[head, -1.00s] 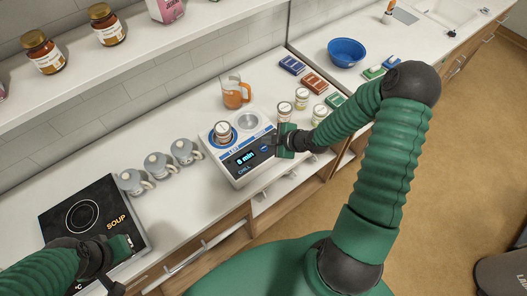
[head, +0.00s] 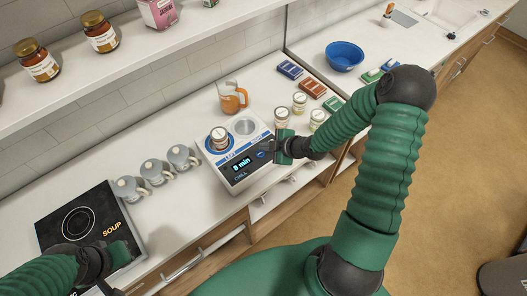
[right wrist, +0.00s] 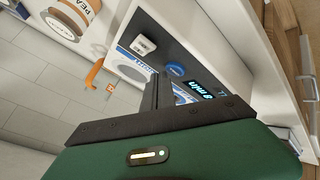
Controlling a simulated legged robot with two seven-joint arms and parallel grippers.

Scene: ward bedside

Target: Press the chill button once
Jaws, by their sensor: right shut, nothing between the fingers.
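The white chiller unit (head: 243,178) stands on the counter with two round wells. A lidded jar (head: 219,138) sits in its left well; the right well looks empty. Its dark front panel (head: 240,168) reads "8 min" above the word CHILL. A blue button (head: 261,155) is beside the display; it also shows in the right wrist view (right wrist: 175,70). My right gripper (head: 274,147) is shut and empty, just right of the button. In the right wrist view its fingers point at the panel near the button; contact cannot be told. My left gripper (head: 122,252) is over the soup hob.
The soup hob (head: 70,206) and several grey mugs (head: 154,170) are at left. An orange-filled jug (head: 233,98) stands behind the chiller. Jars (head: 299,103), coloured packs (head: 312,85) and a blue bowl (head: 345,54) are to the right. A shelf (head: 120,62) runs above.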

